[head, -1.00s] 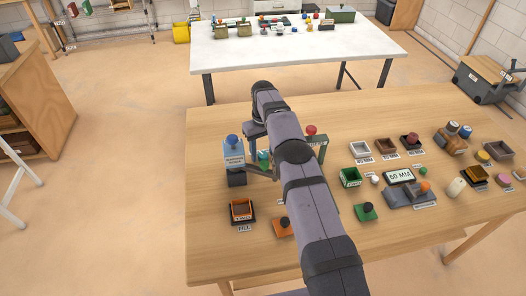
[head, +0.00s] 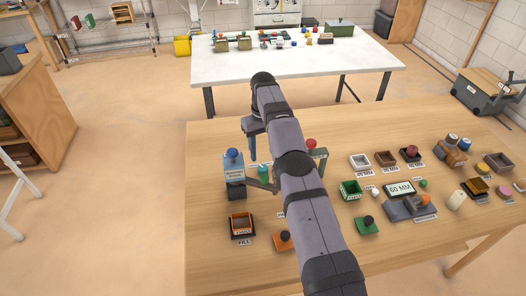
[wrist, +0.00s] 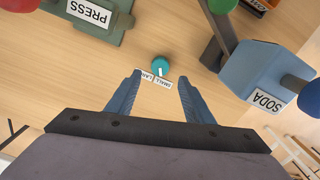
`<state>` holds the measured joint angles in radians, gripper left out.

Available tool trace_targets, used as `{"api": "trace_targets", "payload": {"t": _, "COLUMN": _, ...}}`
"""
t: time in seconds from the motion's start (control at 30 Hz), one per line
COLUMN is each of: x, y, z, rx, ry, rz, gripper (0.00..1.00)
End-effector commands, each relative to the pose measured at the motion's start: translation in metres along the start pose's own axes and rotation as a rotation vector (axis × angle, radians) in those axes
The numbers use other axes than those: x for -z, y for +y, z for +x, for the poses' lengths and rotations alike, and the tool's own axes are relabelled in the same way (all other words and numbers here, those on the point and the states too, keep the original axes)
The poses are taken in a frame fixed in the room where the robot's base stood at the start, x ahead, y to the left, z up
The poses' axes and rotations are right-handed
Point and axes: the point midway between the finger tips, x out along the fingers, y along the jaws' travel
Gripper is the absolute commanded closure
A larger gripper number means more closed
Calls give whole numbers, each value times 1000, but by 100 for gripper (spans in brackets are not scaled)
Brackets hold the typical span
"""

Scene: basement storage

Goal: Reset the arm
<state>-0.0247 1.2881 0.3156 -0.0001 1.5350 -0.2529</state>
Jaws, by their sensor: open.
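My gripper (wrist: 160,76) is open, with nothing between its two blue-grey fingers in the wrist view. It hangs above the wooden table (head: 215,190). Beyond the fingertips is a small teal knob (wrist: 160,64) with a white label, apart from the fingers. In the head view my arm runs from the bottom edge up over the table and hides part of it.
A blue soda dispenser (head: 233,170) and a green press (wrist: 95,40) stand close by. An orange fill tray (head: 241,226) is at the front left. Several small trays and a 60 MM display (head: 399,189) fill the right side. A white table (head: 290,68) stands behind.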

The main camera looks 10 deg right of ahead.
Motion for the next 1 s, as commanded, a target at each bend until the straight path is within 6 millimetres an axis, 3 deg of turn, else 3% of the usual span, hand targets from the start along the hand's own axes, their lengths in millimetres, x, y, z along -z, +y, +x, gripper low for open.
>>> {"api": "trace_targets", "payload": {"t": 0.33, "x": 0, "y": 0, "z": -2, "rx": 0, "ry": 0, "rz": 2, "gripper": 52}}
{"api": "trace_targets", "payload": {"t": 0.57, "x": -7, "y": 0, "z": -18, "rx": 0, "ry": 0, "rz": 22, "gripper": 52}}
{"api": "trace_targets", "payload": {"t": 0.77, "x": -29, "y": -4, "z": -41, "rx": -1, "ry": 1, "rz": 58, "gripper": 52}}
{"api": "trace_targets", "payload": {"t": 1.0, "x": -76, "y": -14, "z": -63, "rx": -1, "ry": 2, "rz": 105, "gripper": 52}}
